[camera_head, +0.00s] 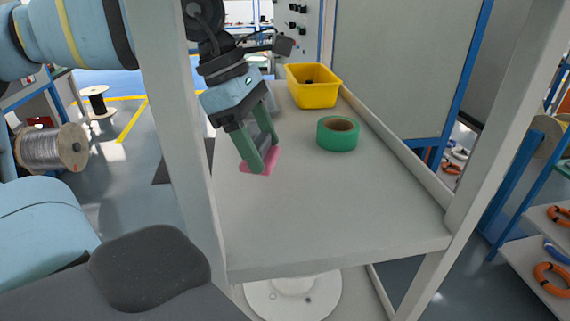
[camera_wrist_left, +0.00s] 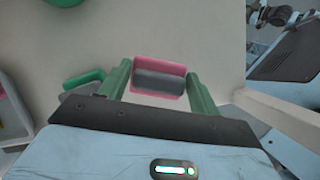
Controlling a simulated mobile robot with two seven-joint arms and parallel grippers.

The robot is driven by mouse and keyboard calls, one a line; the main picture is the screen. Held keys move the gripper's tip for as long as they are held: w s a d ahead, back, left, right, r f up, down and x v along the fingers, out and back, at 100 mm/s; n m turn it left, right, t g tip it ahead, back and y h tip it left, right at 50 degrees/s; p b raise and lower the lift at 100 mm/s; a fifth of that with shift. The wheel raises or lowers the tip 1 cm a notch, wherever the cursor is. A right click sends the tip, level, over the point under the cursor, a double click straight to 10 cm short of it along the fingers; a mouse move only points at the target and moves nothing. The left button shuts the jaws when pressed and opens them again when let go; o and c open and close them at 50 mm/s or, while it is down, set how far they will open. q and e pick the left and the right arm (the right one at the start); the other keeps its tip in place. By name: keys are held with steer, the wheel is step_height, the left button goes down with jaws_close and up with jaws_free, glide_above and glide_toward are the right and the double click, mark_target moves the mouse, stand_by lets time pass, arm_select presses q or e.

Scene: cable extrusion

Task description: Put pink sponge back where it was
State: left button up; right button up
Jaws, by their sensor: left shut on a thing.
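The pink sponge (camera_head: 272,158) is at the left part of the grey table top (camera_head: 330,210), below my left gripper (camera_head: 262,158). My left gripper points down and is shut on the sponge, with its green fingers on either side. In the left wrist view the sponge (camera_wrist_left: 158,65) lies between the fingertips (camera_wrist_left: 158,80), with a dark grey block-like part on its near side. I cannot tell whether the sponge touches the table or hangs just above it. My right gripper is not in view.
A green tape roll (camera_head: 338,133) stands right of the sponge. A yellow bin (camera_head: 313,86) is at the far end. A pale upright post (camera_head: 172,140) stands left of the gripper, and a raised rim (camera_head: 395,150) edges the right side. The table's near part is clear.

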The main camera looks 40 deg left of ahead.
mark_target(267, 150)
arm_select(q)
steer(key=shift+w+d+f, duration=0.2)
steer(key=shift+w+d, duration=0.2)
steer(key=shift+d, duration=0.15)
steer(key=shift+w+d+r, duration=0.1)
steer(key=shift+d+r, duration=0.1)
steer(key=shift+d, duration=0.15)
steer(key=shift+f+b, duration=0.3)
steer(key=shift+f, duration=1.35)
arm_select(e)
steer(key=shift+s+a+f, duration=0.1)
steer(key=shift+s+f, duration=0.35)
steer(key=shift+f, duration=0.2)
arm_select(q)
steer(key=shift+f, duration=0.1)
steer(key=o, duration=0.9)
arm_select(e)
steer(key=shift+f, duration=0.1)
